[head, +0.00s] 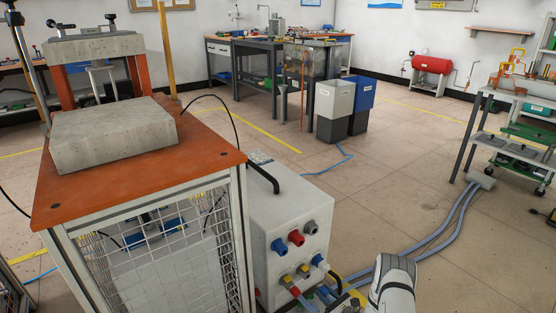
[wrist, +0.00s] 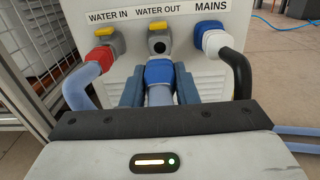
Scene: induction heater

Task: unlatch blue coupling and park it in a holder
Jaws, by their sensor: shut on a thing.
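The blue coupling (wrist: 158,72) is on the end of a grey hose, in the middle of the wrist view. My gripper (wrist: 159,86) is shut on it, with one blue-grey finger on each side. Just above it is the grey WATER OUT port (wrist: 158,44) with a yellow latch (wrist: 157,29). The port's dark opening shows, and the coupling appears to be off it, below and in front. In the head view three round fittings, blue (head: 278,245), red (head: 296,237) and grey (head: 311,227), stick out of the white unit's upper front; I cannot tell if one is the holder.
A red coupling (wrist: 100,57) with a hose is on WATER IN at left. The MAINS plug (wrist: 214,42) and its black cable stand close at right. An orange-topped caged bench (head: 140,178) is left of the white unit (head: 262,222). Grey hoses cross the floor at right.

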